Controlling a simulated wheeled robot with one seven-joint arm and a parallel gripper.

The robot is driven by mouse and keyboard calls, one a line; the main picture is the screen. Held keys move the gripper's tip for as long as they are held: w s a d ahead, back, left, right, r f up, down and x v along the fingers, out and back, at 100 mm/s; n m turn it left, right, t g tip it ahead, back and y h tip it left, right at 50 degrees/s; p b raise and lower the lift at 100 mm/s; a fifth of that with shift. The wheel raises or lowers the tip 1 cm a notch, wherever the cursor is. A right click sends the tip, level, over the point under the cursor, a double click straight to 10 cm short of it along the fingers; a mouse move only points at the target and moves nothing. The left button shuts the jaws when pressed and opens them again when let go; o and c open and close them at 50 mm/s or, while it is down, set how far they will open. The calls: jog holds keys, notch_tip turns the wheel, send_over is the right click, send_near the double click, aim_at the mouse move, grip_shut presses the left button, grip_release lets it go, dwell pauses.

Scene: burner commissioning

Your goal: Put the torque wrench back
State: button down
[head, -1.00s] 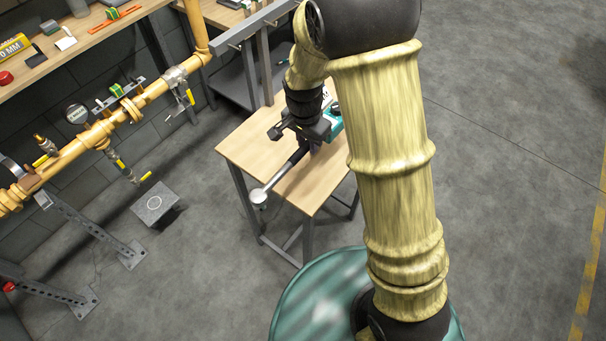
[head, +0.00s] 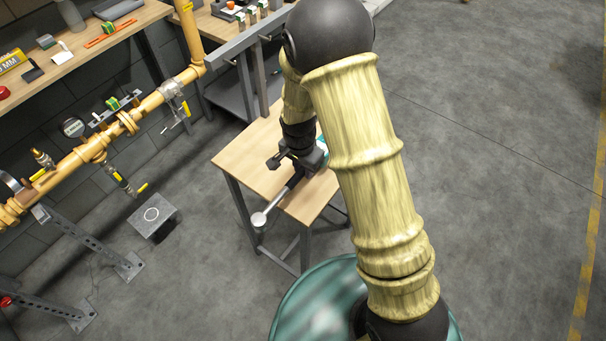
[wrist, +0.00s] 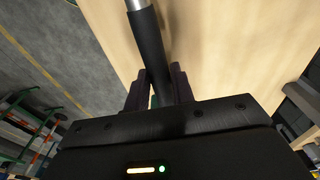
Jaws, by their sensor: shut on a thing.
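The torque wrench (head: 270,208) has a dark handle and a round silver head, and its head points toward the lower left over the table's front edge. In the wrist view its black grip (wrist: 150,52) runs between the two fingers, with a silver shaft at the top. My gripper (wrist: 158,88) is shut on the handle; it also shows in the head view (head: 287,160), low over the small wooden table (head: 243,152). I cannot tell whether the wrench touches the tabletop. A teal item (head: 321,146) on the table is mostly hidden behind my arm.
A yellow gas pipe (head: 90,150) with valves and gauges runs along the wall at left. A workbench (head: 75,55) with tools stands at upper left. A grey post frame (head: 243,45) rises behind the table. The floor at right is clear.

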aim_at(303, 175)
jog(key=shift+f+p, duration=0.4)
jog(key=shift+f, duration=1.5)
jog(key=c, duration=1.2)
grip_release()
jog(key=r+b, duration=0.1)
jog(key=r, duration=0.7)
jog(key=s+r+b, duration=0.1)
jog(key=r, duration=0.3)
jog(key=shift+a+b, duration=0.3)
jog(key=shift+b, duration=0.05)
